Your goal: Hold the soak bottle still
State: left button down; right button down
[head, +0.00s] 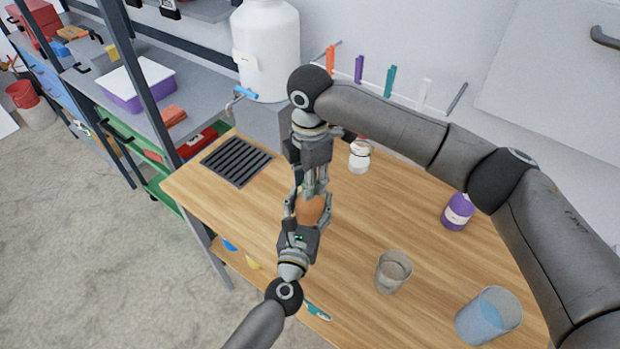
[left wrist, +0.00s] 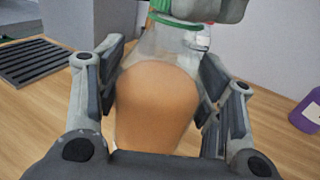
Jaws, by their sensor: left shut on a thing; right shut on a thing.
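The soak bottle (head: 311,210) stands between my two grippers, near the left part of the wooden bench, mostly covered by them in the head view. In the left wrist view the bottle (left wrist: 158,105) has an orange-brown lower body, a clear upper part and a green ring (left wrist: 178,20) near the top. My left gripper (head: 308,208) is shut on its body, with fingers on both sides. My right gripper (head: 315,188) comes from above and is shut at the bottle's top; what exactly it grips there is hidden.
On the wooden bench (head: 350,225) are a white bottle (head: 359,156), a purple bottle (head: 458,211), a clear beaker (head: 393,271), a beaker of blue liquid (head: 488,316) and a dark grate (head: 237,160). A large white tank (head: 270,50) with a blue tap stands behind.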

jog(key=m, duration=0.5)
jog(key=shift+m, duration=0.3)
jog(key=m, duration=0.6)
jog(key=shift+m, duration=0.4)
jog(key=m, duration=0.3)
jog(key=shift+m, duration=0.4)
jog(key=c, duration=1.1)
grip_release()
jog(key=shift+o, duration=0.2)
notch_tip(320, 180, up, 12)
pick_arm(q)
jog(key=shift+c, duration=1.6)
grip_release()
